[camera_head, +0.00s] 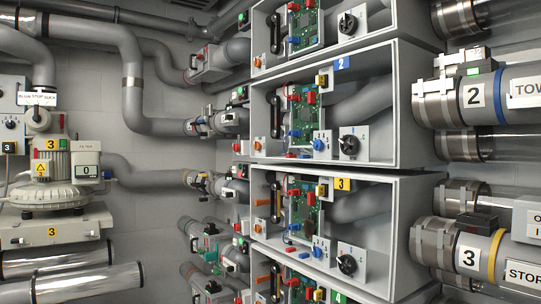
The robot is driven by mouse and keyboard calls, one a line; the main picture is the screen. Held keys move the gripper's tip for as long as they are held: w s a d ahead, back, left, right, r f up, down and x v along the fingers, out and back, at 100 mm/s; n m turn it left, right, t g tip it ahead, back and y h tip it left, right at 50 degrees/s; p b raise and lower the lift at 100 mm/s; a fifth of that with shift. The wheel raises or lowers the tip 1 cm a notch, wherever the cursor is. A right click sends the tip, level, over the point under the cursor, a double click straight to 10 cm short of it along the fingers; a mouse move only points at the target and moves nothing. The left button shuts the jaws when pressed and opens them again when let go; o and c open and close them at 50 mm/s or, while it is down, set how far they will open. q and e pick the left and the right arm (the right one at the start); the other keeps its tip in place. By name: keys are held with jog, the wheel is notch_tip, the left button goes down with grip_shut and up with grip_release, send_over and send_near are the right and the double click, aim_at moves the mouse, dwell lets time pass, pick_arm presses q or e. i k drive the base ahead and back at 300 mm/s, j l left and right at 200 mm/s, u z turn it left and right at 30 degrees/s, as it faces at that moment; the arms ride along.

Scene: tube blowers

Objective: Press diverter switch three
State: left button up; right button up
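The open grey compartment with a yellow label 3 (342,184) is right of the middle in the head view. A small orange switch (258,228) is on the compartment's left side. No switch carries a readable diverter name, so I cannot tell which one it is. Neither of my grippers is in view.
A similar compartment labelled 2 (342,62) is above. A blower unit marked 3 (51,144) stands at left. Grey pipes (132,85) cross the wall. Open space lies before the compartments.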

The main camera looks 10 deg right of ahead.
aim_at(245, 174)
jog(key=i+j+z, duration=0.25)
jog(key=z, duration=0.25)
jog(key=i+j+z, duration=0.15)
jog(key=j+z, duration=0.35)
jog(key=i+j+z, duration=0.1)
jog(key=j, duration=0.45)
jog(key=i+j, duration=0.15)
jog(key=j, duration=0.4)
jog(key=i+j+z, duration=0.15)
jog(key=j, duration=0.95)
jog(key=z, duration=0.05)
